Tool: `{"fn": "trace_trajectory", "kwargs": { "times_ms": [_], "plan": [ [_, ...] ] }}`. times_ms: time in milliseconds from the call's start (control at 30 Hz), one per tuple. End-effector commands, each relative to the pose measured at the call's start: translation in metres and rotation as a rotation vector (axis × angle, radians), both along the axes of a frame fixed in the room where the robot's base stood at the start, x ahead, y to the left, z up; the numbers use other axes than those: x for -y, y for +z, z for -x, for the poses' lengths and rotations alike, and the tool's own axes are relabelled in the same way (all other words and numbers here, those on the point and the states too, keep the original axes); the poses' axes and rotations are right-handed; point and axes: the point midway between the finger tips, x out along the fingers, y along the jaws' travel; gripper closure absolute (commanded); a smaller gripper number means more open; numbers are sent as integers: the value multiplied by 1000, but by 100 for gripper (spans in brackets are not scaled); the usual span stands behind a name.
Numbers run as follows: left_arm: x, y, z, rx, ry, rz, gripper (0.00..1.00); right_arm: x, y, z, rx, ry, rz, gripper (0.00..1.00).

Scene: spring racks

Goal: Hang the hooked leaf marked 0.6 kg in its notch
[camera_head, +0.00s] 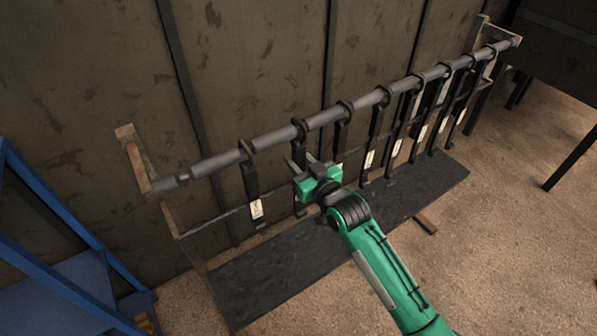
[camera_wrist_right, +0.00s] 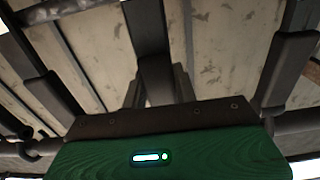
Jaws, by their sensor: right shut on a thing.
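A row of dark hooked leaves hangs from a grey round bar (camera_head: 220,161) of the rack, several with small white tags. The tag marks are too small to read, so I cannot tell which is 0.6 kg. My right gripper (camera_head: 307,161) is shut on a dark leaf (camera_head: 299,208), second from the left. Its hook top is at the bar; I cannot tell whether it is seated in a notch. Its tag is hidden by the gripper. In the right wrist view the held leaf (camera_wrist_right: 154,75) rises from between the fingers. My left gripper is out of view.
The leftmost leaf (camera_head: 250,178) hangs close left of my gripper, with its tag showing; another leaf (camera_head: 340,138) hangs close right. A thin lower rail crosses behind them. A dark base board (camera_head: 290,268) lies below. A blue frame (camera_head: 70,240) stands at left.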

Motion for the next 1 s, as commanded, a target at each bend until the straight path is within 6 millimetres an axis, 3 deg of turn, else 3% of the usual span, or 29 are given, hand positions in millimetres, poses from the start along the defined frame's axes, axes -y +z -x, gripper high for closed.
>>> {"fn": "trace_trajectory", "kwargs": {
  "times_ms": [467, 1000],
  "plan": [
    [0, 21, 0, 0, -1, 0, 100, 0, 27, 0, 5, 0, -2, 100],
    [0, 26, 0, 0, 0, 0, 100, 1, 30, 1, 5, 0, -2, 100]
  ]
}}
